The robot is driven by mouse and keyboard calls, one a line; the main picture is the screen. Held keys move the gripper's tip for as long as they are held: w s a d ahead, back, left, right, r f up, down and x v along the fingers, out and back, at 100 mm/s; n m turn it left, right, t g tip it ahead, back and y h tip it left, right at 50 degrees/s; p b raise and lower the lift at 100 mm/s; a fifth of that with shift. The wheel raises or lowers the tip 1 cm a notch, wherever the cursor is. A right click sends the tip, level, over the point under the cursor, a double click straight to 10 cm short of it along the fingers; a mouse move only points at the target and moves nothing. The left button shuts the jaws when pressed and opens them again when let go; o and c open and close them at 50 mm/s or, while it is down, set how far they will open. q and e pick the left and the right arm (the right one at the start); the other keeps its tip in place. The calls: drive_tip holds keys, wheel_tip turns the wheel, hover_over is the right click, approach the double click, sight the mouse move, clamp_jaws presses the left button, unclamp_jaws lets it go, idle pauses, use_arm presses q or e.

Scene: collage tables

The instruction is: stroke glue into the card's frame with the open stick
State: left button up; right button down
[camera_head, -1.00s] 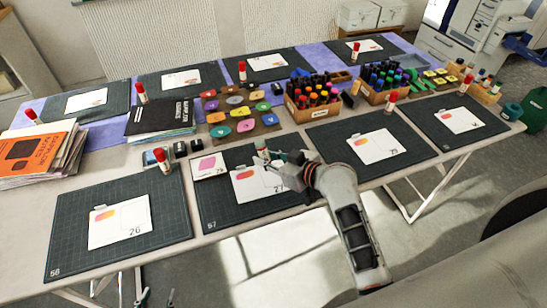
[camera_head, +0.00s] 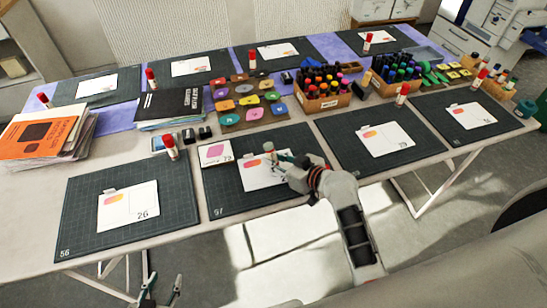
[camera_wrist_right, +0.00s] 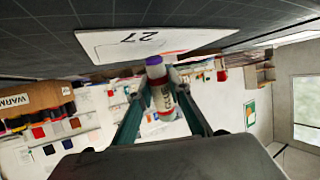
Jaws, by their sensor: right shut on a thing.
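The white card numbered 27 (camera_head: 256,178) lies on the dark cutting mat (camera_head: 225,203) at the front middle, with a pink-orange shape on it. My right gripper (camera_head: 277,160) is over the card's upper right part, shut on the glue stick (camera_head: 268,148). In the right wrist view the glue stick (camera_wrist_right: 162,95) sits between the fingers, its purple open end towards the card (camera_wrist_right: 150,42). I cannot tell whether it touches. The card's frame is not clear, and my arm hides part of the card. My left gripper (camera_head: 161,288) is open and empty below the table's front edge.
A small card with a pink shape (camera_head: 215,153) lies at the mat's upper left. A red-capped stick (camera_head: 170,147) stands left of it. Cards 26 (camera_head: 128,207) and 29 (camera_head: 386,139) lie on neighbouring mats.

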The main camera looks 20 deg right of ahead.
use_arm(q)
drive_tip(key=shift+s+d, duration=0.15)
drive_tip(key=shift+d, duration=0.15)
use_arm(e)
drive_tip(key=shift+s+d, duration=0.1)
drive_tip(key=shift+s, duration=0.05)
idle(0.3)
use_arm(q)
drive_tip(key=shift+a+f+b, duration=0.3)
drive_tip(key=shift+f+b, duration=0.15)
use_arm(e)
drive_tip(key=shift+f, duration=0.6)
use_arm(q)
drive_tip(key=shift+w+r, duration=0.1)
drive_tip(key=shift+w, duration=0.1)
use_arm(e)
drive_tip(key=shift+w, duration=0.8)
use_arm(q)
drive_tip(key=shift+s+f, duration=0.15)
drive_tip(key=shift+f, duration=0.1)
use_arm(e)
drive_tip(key=shift+w, duration=0.8)
drive_tip(key=shift+w, duration=0.1)
